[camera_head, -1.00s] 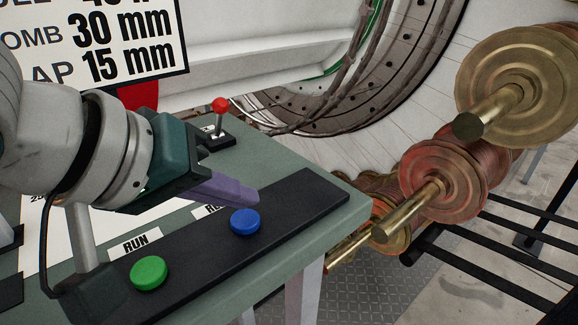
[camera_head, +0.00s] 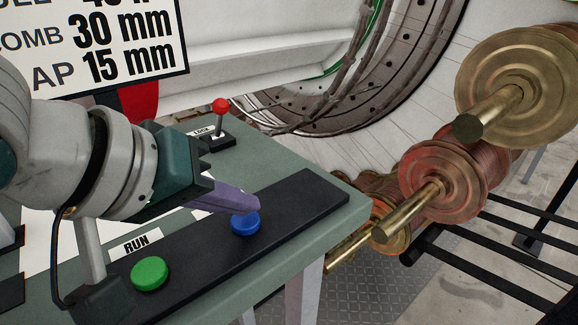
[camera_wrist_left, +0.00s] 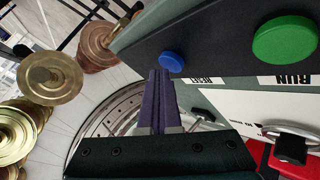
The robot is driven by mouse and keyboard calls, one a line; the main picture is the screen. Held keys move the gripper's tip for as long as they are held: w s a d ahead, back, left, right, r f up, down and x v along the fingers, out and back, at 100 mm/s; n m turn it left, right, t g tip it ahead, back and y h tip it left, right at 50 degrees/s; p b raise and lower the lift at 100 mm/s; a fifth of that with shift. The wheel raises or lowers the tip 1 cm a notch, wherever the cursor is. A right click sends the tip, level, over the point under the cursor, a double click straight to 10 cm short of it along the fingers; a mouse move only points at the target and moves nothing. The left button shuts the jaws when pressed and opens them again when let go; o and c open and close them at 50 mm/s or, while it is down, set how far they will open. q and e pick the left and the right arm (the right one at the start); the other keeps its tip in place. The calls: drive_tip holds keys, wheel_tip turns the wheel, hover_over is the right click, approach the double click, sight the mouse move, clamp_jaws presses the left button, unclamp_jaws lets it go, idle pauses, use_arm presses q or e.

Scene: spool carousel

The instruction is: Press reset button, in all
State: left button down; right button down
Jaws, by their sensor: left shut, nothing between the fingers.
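The blue reset button (camera_head: 246,223) sits on a black strip on the green-grey table, and it also shows in the left wrist view (camera_wrist_left: 171,62), beside a RESET label. My left gripper (camera_head: 252,206) is shut and empty. Its purple fingertips overlap the upper edge of the blue button in the head view; I cannot tell whether they touch it. In the left wrist view the purple fingers (camera_wrist_left: 158,80) point toward the black strip, just beside the blue button. My right gripper is not in view.
A green button (camera_head: 150,273) with a RUN label stands to the left on the black strip (camera_head: 300,204). A red-knobbed lever (camera_head: 219,107) marked LOCK stands behind. Metal spools (camera_head: 440,180) on rods are at the right, beyond the table edge.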

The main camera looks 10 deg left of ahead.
sight(239, 227)
use_arm(q)
drive_tip(key=shift+f, duration=0.45)
idle(0.4)
idle(0.3)
drive_tip(key=shift+r+p, duration=0.85)
drive_tip(key=shift+p, duration=0.35)
drive_tip(key=shift+r, duration=0.1)
wheel_tip(239, 227, up, 5)
drive_tip(key=p, duration=0.6)
drive_tip(key=shift+s, duration=0.1)
